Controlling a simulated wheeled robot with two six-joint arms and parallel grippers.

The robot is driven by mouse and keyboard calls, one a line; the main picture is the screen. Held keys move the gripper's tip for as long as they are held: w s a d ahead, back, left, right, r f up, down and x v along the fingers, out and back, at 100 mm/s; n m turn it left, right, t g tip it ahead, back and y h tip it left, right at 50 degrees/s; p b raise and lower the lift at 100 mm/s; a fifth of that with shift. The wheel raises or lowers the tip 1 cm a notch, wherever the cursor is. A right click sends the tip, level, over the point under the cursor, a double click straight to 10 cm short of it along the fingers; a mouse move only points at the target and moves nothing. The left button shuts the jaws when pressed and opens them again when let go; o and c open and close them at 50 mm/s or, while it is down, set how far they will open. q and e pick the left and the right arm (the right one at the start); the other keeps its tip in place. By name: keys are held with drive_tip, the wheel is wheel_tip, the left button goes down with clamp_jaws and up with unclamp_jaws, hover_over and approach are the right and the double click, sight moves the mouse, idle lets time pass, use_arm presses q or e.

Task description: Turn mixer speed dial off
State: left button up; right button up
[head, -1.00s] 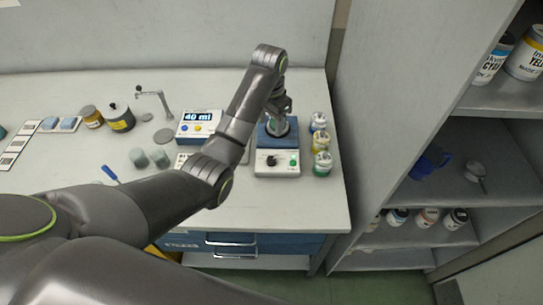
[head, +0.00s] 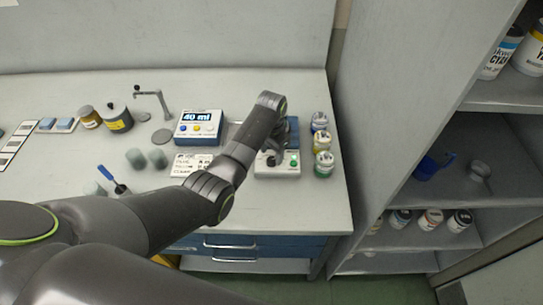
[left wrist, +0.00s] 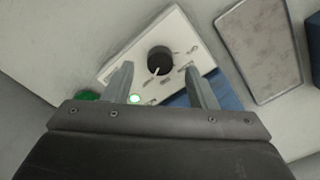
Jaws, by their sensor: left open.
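The mixer is a blue unit (head: 292,131) with a white front panel (head: 288,170) at the right of the bench. The panel also shows in the left wrist view (left wrist: 183,35). A black round speed dial (left wrist: 160,60) with a white pointer mark sits on it, with a lit green spot (left wrist: 134,99) nearby. My left gripper (left wrist: 158,68) is open. Its two fingers appear on either side of the dial in the wrist view; I cannot tell whether they touch it. In the head view my left gripper (head: 271,156) is over the panel, largely hidden by my wrist. My right gripper is not visible.
Several small jars (head: 322,142) stand close to the mixer's right. A grey shelf unit (head: 375,150) rises at the right. The bench front is mostly clear.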

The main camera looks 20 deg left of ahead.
sight(272, 162)
use_arm(q)
drive_tip(key=shift+f, duration=1.35)
drive_tip(key=c, duration=1)
drive_tip(key=shift+o, duration=0.2)
